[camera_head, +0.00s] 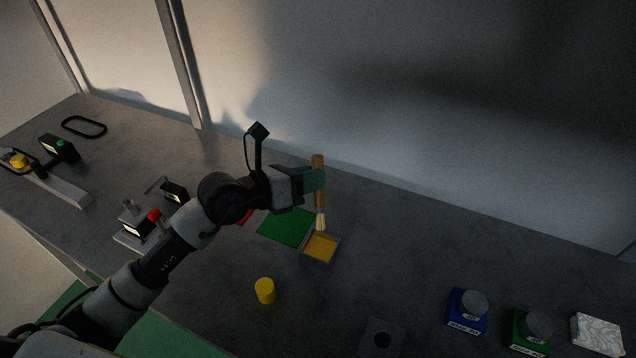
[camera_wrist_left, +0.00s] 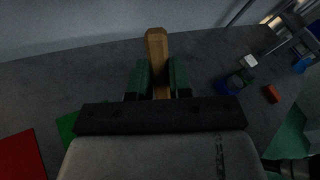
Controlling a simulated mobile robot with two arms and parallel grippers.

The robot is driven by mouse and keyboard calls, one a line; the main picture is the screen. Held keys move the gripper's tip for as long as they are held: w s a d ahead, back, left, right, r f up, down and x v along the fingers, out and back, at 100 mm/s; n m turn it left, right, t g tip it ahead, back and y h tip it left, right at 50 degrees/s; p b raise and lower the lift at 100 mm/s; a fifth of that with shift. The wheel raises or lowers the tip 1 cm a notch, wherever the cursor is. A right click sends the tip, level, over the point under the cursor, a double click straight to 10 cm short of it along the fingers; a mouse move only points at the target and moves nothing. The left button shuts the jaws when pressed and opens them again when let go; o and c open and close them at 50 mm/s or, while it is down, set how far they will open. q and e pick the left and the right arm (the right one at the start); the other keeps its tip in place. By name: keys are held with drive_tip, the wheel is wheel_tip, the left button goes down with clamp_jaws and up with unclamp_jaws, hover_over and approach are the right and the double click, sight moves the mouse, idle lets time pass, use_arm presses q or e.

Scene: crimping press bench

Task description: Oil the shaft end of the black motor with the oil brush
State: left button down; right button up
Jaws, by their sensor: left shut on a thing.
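My left gripper (camera_head: 318,180) is shut on the wooden handle of the oil brush (camera_head: 318,164). In the left wrist view the handle (camera_wrist_left: 157,50) stands between the two green fingers (camera_wrist_left: 160,78). A small black block (camera_head: 175,191) stands behind my left forearm; I cannot tell whether it is the black motor. No shaft end shows clearly. My right gripper is not in view.
A green mat (camera_head: 286,228) lies beside the tray, with a red one partly hidden. A red-topped device (camera_head: 142,225) stands left.

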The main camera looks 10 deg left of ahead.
use_arm(q)
drive_tip(key=shift+f+b, duration=3.5)
drive_tip(key=shift+f, duration=0.8)
drive_tip(key=shift+s+r, duration=0.1)
wheel_tip(320, 180, up, 6)
drive_tip(key=p, duration=0.5)
drive_tip(key=shift+p, duration=0.4)
